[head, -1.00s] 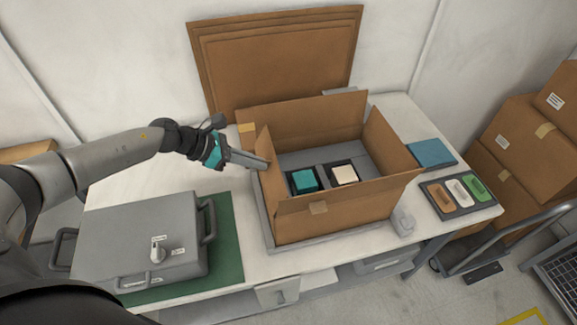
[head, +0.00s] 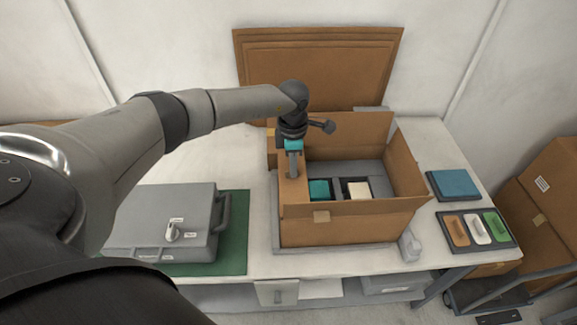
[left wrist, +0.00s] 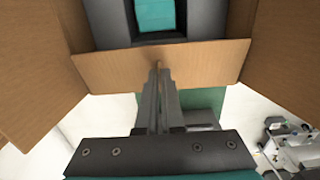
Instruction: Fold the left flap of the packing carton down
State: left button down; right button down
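In the left wrist view the left flap (left wrist: 110,66) spans the picture below the carton opening. My left gripper (head: 294,176) points down over the left flap. Its fingers (left wrist: 159,72) are close together and overlap the flap; I cannot tell whether they touch it. My right gripper is not in view.
A teal block (head: 319,190) and a cream block (head: 358,190) sit inside the carton. A grey case (head: 165,215) lies on a green mat to the left. A blue box (head: 454,185) and a tray of coloured pieces (head: 476,231) are at the right. Flat cardboard (head: 320,65) leans behind.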

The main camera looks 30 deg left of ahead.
pick_arm(q)
jog(key=shift+w+d+f+g+y+b, duration=0.3)
jog(key=shift+d+f+g+y+b, duration=0.15)
jog(key=shift+g+y+b, duration=0.4)
jog(key=c, duration=1)
grip_release()
jog(key=shift+c, duration=0.2)
notch_tip(320, 180, up, 15)
jog(key=w+d+b, duration=0.1)
jog(key=d, duration=0.1)
jog(key=shift+w, duration=0.3)
jog(key=shift+d, duration=0.1)
